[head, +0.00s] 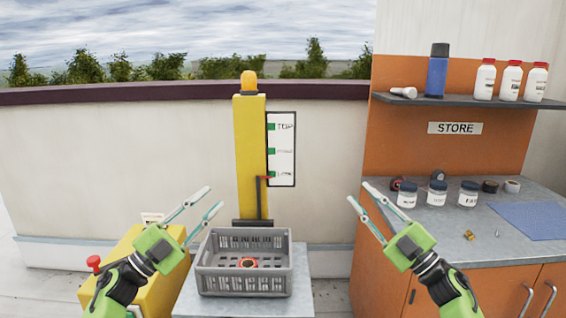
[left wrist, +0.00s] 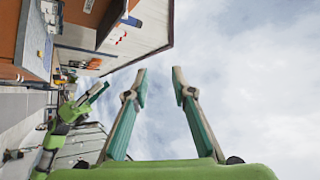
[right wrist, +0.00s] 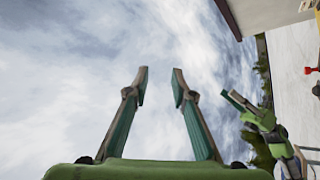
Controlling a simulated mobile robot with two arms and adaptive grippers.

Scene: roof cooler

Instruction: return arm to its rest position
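My left gripper (head: 213,200) is raised at the left of the grey crate, with its fingers apart and nothing between them. In the left wrist view its open fingers (left wrist: 159,82) stand against the sky. My right gripper (head: 359,193) is raised to the right of the crate, in front of the store counter's left end. Its fingers are also apart and empty, and the right wrist view (right wrist: 160,80) shows only sky between them. Neither gripper touches anything.
A grey crate (head: 243,284) with an orange-and-black item (head: 248,263) inside stands on a pale stand. Behind it rises a yellow post (head: 250,150) with a level chart. The store counter (head: 450,235) at right holds jars and a blue cloth (head: 530,219); bottles stand on its shelf (head: 460,101).

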